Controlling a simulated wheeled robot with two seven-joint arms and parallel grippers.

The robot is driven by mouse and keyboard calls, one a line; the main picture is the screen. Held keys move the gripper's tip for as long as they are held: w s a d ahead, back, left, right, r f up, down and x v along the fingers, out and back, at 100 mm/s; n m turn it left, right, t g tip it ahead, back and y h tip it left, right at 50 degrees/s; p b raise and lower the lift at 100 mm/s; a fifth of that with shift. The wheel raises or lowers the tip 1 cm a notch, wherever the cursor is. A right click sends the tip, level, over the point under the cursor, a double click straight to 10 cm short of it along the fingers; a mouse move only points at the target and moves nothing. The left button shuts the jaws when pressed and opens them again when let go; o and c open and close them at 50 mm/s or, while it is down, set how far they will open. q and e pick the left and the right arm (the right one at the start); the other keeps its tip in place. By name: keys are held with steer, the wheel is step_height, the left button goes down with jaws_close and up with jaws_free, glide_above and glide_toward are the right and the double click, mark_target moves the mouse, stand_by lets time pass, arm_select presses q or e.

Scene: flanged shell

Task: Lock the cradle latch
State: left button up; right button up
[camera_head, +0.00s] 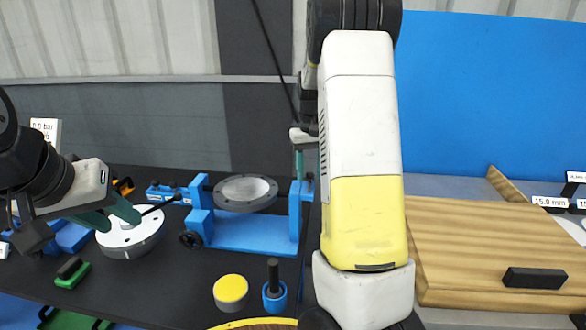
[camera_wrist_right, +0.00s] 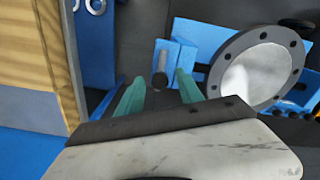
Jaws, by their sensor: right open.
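The blue cradle (camera_head: 243,232) stands on the dark bench and holds a grey flanged shell (camera_head: 245,192). What looks like the latch, a dark pin (camera_wrist_right: 159,80) on a blue block, is at the cradle's right end. My right gripper (camera_wrist_right: 160,76) is open, with its teal fingers on either side of the pin in the right wrist view; whether they touch it I cannot tell. In the head view my right arm hides most of this gripper. My left gripper (camera_head: 112,217) is at a white round lid (camera_head: 133,240) at the left; its grip is unclear.
A wooden case (camera_head: 490,245) is at the right. A blue panel (camera_head: 490,90) rises behind it.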

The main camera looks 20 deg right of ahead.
jaws_close()
stand_by(1.4)
